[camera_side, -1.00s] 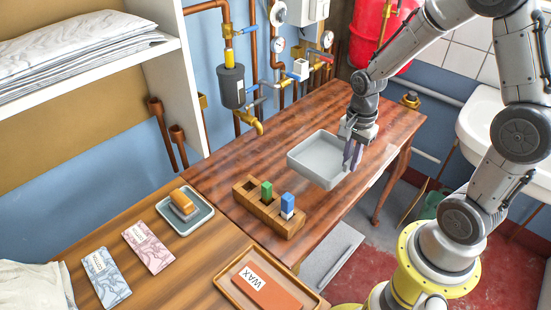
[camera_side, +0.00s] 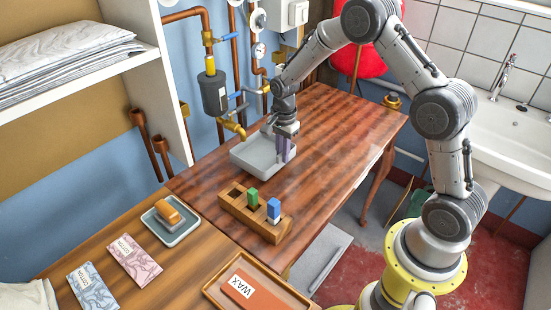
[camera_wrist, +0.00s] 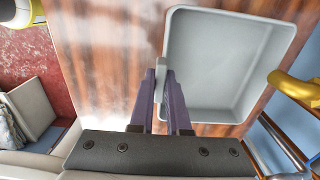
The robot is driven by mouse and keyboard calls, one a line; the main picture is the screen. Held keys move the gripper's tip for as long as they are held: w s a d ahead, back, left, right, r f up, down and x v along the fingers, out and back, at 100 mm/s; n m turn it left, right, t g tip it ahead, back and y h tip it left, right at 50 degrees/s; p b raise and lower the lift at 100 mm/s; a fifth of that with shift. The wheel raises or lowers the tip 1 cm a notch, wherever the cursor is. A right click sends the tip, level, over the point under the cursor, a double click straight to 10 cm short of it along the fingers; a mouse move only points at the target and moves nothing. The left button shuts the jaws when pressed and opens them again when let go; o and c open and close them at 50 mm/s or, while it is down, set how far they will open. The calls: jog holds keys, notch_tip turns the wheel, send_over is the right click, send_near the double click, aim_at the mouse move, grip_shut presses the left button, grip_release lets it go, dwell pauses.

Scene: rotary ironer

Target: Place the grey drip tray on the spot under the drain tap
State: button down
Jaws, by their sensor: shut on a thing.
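The grey drip tray (camera_side: 254,156) is a shallow, empty, square tray with raised walls. It is over the far wooden table, close to the wall pipes, and I cannot tell whether it touches the wood. My gripper (camera_side: 284,150) is shut on its near right wall; in the wrist view the fingers (camera_wrist: 162,88) pinch the rim of the tray (camera_wrist: 215,70). The brass drain tap (camera_side: 235,129) sticks out from the wall just behind and left of the tray. It also shows in the wrist view (camera_wrist: 295,88), right of the tray. The spot under the tap is not visible.
A wooden block holder (camera_side: 250,213) with a green and a blue block stands in front of the tray. The table's right part is clear.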

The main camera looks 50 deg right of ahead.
aim_at(257, 156)
jog(key=w, duration=0.2)
jog(key=shift+w, duration=0.35)
jog(key=shift+f, duration=1.75)
jog(key=shift+f, duration=0.15)
jog(key=c, duration=0.9)
grip_release()
